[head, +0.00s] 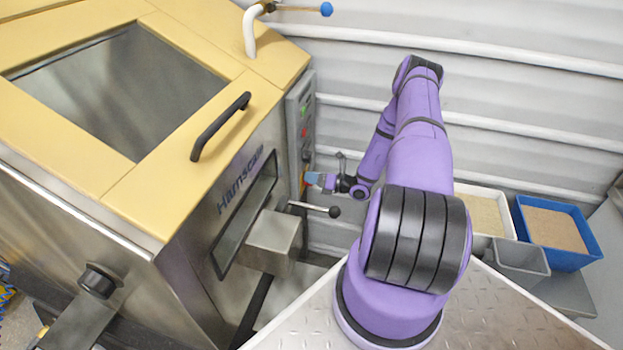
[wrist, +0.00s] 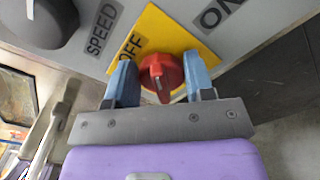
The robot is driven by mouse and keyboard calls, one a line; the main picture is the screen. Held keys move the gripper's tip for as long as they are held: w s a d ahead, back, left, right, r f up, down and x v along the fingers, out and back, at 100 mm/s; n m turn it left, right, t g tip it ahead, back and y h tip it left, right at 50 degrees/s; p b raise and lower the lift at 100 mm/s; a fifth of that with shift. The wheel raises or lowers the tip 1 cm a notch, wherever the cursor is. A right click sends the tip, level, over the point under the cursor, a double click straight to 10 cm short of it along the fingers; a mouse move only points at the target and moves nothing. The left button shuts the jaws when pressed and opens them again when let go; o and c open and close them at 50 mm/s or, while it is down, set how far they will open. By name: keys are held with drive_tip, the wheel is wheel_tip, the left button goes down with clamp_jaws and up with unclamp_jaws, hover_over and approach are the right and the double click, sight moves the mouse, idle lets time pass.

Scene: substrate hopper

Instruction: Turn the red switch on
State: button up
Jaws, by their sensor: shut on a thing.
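The red switch (wrist: 161,74) is a rotary knob on a yellow plate (wrist: 150,32), in the middle of the wrist view. OFF is printed to its left and ON to its upper right. In the head view my gripper (head: 314,179) reaches the grey control panel (head: 299,125) on the machine's right side; the knob is largely hidden there.
A black SPEED knob (wrist: 38,18) sits left of the yellow plate. A lever with a black ball (head: 334,212) sticks out below my gripper. The steel hopper (head: 225,170) fills the left. A white bin (head: 485,212) and a blue bin (head: 556,232) stand at right.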

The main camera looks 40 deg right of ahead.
drive_tip(key=m, duration=0.5)
drive_tip(key=shift+d+f+m, duration=0.15)
drive_tip(key=shift+f+m, duration=0.05)
drive_tip(key=shift+m, duration=0.1)
drive_tip(key=shift+f+m, duration=0.1)
drive_tip(key=shift+m, duration=1.8)
drive_tip(key=o, duration=0.8)
drive_tip(key=shift+o, duration=0.2)
drive_tip(key=v, duration=1)
drive_tip(key=shift+s+d, duration=0.25)
